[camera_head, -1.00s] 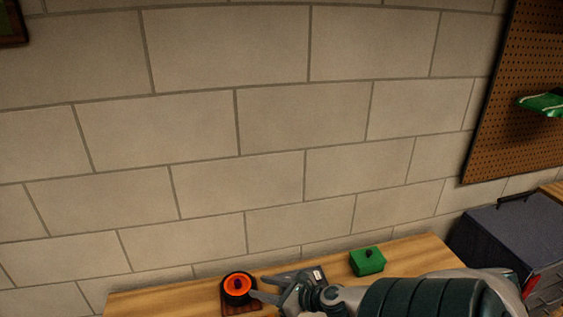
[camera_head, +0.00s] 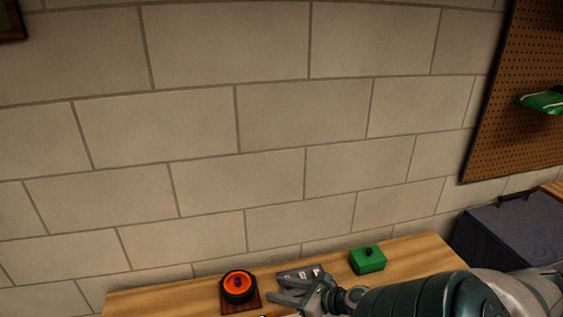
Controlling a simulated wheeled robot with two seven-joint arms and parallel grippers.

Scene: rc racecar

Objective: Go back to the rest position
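My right gripper (camera_head: 283,291) reaches in from the lower right over the wooden table. Its two fingers are spread apart with nothing visible between them. Just left of the fingers, apart from them, a black wheel with an orange hub (camera_head: 238,286) rests on a small dark wooden block (camera_head: 240,308). My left gripper does not show.
A green box with a dark knob (camera_head: 367,260) stands on the wooden table (camera_head: 420,258) right of the gripper. A dark toolbox (camera_head: 515,230) stands at the right. A pegboard (camera_head: 520,100) with a green item (camera_head: 543,102) hangs on the block wall above.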

